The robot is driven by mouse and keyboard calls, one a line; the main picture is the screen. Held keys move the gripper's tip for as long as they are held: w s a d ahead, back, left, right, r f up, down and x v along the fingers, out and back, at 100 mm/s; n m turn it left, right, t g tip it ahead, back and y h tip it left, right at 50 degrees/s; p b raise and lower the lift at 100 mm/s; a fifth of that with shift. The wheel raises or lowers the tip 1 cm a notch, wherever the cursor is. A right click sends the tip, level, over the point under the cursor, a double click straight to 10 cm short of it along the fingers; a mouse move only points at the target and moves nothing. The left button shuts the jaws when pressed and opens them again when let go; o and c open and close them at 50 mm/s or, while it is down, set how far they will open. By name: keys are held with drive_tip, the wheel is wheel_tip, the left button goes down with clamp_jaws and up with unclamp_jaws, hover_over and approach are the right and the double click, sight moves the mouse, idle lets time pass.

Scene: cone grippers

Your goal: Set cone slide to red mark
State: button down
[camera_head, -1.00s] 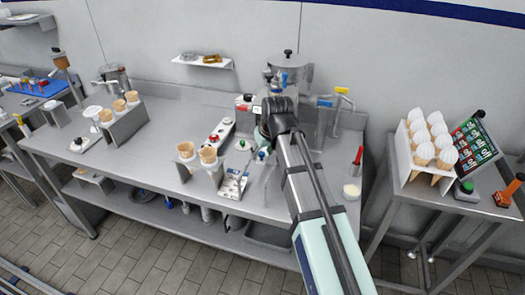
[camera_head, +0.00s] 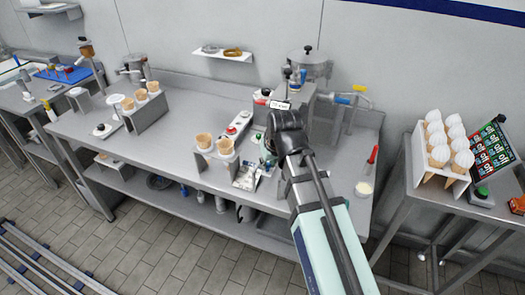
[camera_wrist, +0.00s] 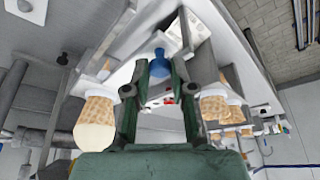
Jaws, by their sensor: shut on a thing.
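My gripper (camera_wrist: 160,75) has dark green fingers and is shut on a blue knob (camera_wrist: 160,65), which shows between the fingertips in the wrist view. A white plate with dark markings (camera_wrist: 187,30) lies just beyond the knob. In the head view a small white panel with dark markings (camera_head: 247,177) stands at the bench's front edge, close to the left of my gripper (camera_head: 266,160). My arm hides part of that area. I cannot clearly make out the red mark or the slide's position against it.
Two wafer cones (camera_head: 215,144) stand in a holder left of the panel. A strip with red and green buttons (camera_head: 237,127) lies behind them. A metal machine (camera_head: 308,68) stands behind my arm. A rack of topped cones (camera_head: 425,178) stands on the right table.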

drive_tip(key=shift+s+a, duration=0.15)
drive_tip(key=shift+s, duration=0.15)
drive_tip(key=c, duration=1)
unclamp_jaws()
drive_tip(key=shift+w, duration=0.1)
drive_tip(key=v, duration=1.2)
